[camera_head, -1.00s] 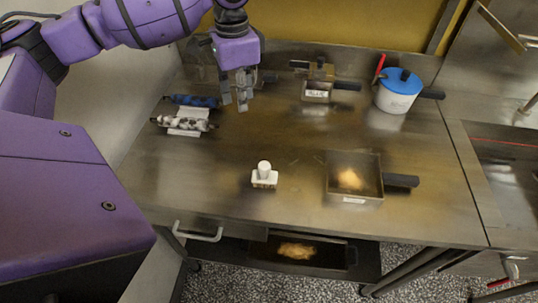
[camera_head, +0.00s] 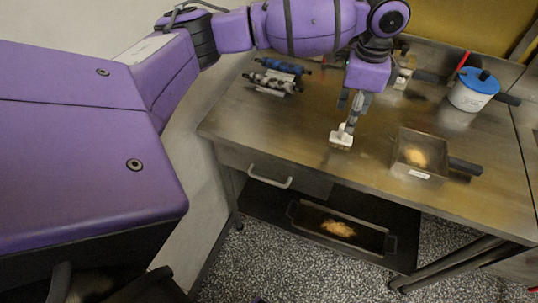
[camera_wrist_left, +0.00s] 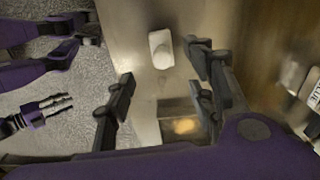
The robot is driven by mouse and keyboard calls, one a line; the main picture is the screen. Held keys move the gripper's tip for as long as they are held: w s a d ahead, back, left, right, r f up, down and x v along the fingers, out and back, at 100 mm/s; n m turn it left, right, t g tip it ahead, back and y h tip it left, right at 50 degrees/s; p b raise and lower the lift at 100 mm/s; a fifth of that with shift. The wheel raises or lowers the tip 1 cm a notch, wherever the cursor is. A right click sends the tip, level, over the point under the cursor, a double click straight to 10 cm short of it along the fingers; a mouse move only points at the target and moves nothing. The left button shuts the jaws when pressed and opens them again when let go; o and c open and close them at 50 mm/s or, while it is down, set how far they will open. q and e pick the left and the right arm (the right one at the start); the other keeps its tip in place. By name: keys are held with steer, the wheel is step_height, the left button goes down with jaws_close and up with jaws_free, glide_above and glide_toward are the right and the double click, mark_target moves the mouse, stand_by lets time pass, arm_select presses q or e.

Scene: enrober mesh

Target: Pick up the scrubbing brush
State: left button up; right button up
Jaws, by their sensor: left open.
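The scrubbing brush (camera_head: 341,137) is a small white block with a short knob handle. It stands on the steel table near the front edge. In the wrist view the brush (camera_wrist_left: 161,48) shows as a pale block beyond and between the fingertips. My left gripper (camera_head: 351,108) points down just above the brush, fingers close over its handle. The fingers (camera_wrist_left: 160,66) are spread apart, with nothing gripped between them. Whether they touch the handle is unclear. My right gripper (camera_wrist_left: 58,106) shows small at the left of the wrist view, over the floor, away from the table.
A square pan (camera_head: 421,158) with a dark handle stands right of the brush. A blue-lidded pot (camera_head: 473,92) is at the back right. Rolled items (camera_head: 274,80) lie at the back left. Below the table edge are a drawer handle (camera_head: 270,178) and a shelf tray (camera_head: 366,236).

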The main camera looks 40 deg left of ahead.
mark_target(343, 133)
arm_select(q)
steer(key=shift+a+f, duration=0.1)
steer(key=shift+a, duration=0.15)
steer(key=f, duration=0.3)
steer(key=shift+w, duration=0.35)
steer(key=f, duration=0.4)
steer(key=shift+s+f, duration=0.1)
steer(key=shift+s, duration=0.15)
steer(key=shift+f, duration=0.3)
steer(key=c, duration=1.3)
arm_select(e)
steer(key=shift+w+a+r, duration=0.1)
steer(key=shift+w+r, duration=0.1)
steer(key=shift+w, duration=0.35)
steer(key=shift+w+a+r, duration=0.1)
steer(key=shift+w+r, duration=0.1)
steer(key=shift+w, duration=0.35)
